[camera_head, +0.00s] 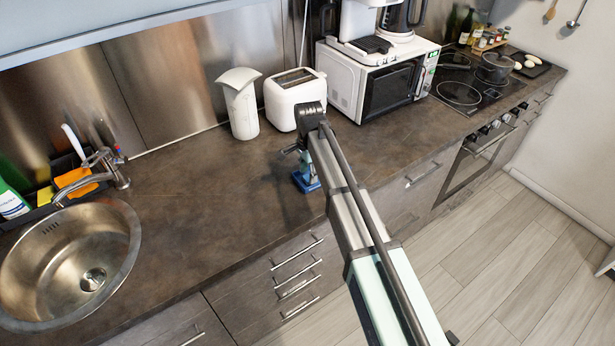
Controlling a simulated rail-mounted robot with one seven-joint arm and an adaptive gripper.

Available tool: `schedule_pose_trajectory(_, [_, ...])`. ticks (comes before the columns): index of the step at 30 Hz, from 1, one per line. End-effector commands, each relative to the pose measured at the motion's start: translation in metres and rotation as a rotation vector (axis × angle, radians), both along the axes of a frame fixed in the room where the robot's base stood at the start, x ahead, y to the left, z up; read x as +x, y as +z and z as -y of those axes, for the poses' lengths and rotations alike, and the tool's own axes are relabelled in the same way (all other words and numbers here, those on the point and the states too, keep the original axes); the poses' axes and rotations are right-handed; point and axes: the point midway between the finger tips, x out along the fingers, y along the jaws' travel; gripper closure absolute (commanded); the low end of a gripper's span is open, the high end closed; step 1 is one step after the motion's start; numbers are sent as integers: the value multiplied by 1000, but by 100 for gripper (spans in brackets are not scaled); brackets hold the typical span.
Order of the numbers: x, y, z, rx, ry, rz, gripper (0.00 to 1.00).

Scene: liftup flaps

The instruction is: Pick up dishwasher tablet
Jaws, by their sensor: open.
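My arm reaches from the bottom right over the counter. Its dark end part, with my gripper (294,149), is small and partly hidden by the arm. The gripper is open, over the counter in front of the toaster. A small blue item (305,182) is on the counter just below the gripper, partly covered by the arm. I cannot tell whether this is the dishwasher tablet, or whether the gripper touches it. No other thing in view is clearly a dishwasher tablet.
A white toaster (291,96) and a white jug (240,103) stand behind the gripper. A microwave (372,85) is to the right, a round sink (60,255) to the left. The brown counter (200,205) between sink and gripper is clear.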

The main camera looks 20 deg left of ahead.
Motion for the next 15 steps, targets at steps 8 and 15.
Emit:
schedule_pose_trajectory(8, [0, -15, 0, 0, 0, 0, 50])
schedule_pose_trajectory(15, [0, -15, 0, 1, 0, 1, 78])
